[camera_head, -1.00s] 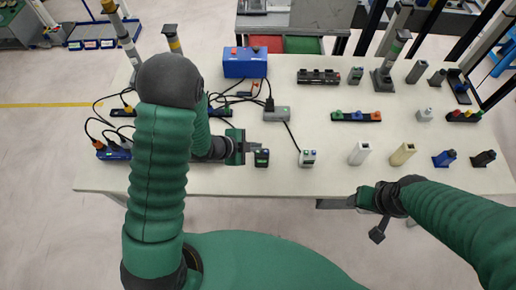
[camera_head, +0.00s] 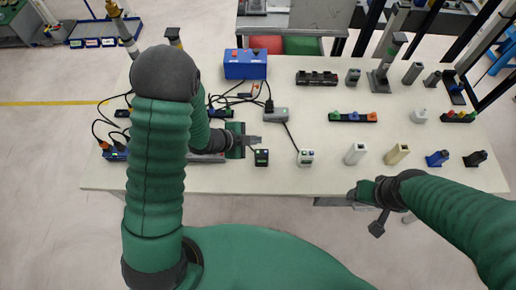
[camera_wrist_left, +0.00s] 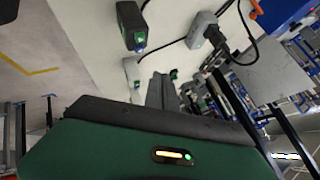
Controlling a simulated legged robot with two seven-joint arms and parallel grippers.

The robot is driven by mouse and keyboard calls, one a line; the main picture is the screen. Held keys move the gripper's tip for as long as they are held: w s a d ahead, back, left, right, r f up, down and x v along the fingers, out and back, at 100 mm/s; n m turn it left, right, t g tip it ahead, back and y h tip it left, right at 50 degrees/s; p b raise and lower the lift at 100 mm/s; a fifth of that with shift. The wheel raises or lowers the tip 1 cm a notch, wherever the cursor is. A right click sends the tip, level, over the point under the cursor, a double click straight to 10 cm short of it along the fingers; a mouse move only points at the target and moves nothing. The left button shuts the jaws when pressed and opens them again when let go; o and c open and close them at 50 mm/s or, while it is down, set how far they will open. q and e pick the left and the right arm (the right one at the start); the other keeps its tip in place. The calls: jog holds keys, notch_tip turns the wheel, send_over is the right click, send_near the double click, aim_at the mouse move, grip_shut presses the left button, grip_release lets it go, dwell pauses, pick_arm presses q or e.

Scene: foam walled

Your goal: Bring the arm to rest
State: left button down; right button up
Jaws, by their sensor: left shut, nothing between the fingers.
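My left gripper (camera_head: 254,140) is shut and empty. It is over the pale table (camera_head: 330,178), just behind and left of a small black device (camera_head: 261,157) with a green top. Whether it touches anything cannot be told. In the left wrist view its grey fingers (camera_wrist_left: 160,91) show close together beyond the green gripper body, pointing over the table. My right gripper (camera_head: 356,194) is in front of the table's near edge, and its fingers are too small to judge.
A white device (camera_head: 305,157) stands right of the black one. A blue box (camera_head: 245,64) and a grey cabled box (camera_head: 275,114) are behind. Several small blocks, including a beige one (camera_head: 397,154), line the right side. The near table strip is clear.

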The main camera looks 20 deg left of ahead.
pick_arm(q)
jog(key=shift+f, duration=0.1)
dwell(0.5)
jog(key=s+a+r+n+g+y+b, duration=0.1)
jog(key=s+a+r+n+y+b, duration=0.3)
jog(key=a+n, duration=0.4)
jog(key=s+d+r+n+g+y, duration=0.1)
jog(key=s+d+n+g, duration=0.2)
jog(key=s+n, duration=0.5)
jog(key=shift+s+d+r+n+g+y, duration=0.15)
jog(key=shift+s+r+n+g+y, duration=0.2)
jog(key=shift+s, duration=0.65)
jog(key=shift+s+r, duration=0.1)
jog(key=shift+s, duration=0.05)
jog(key=shift+d, duration=0.1)
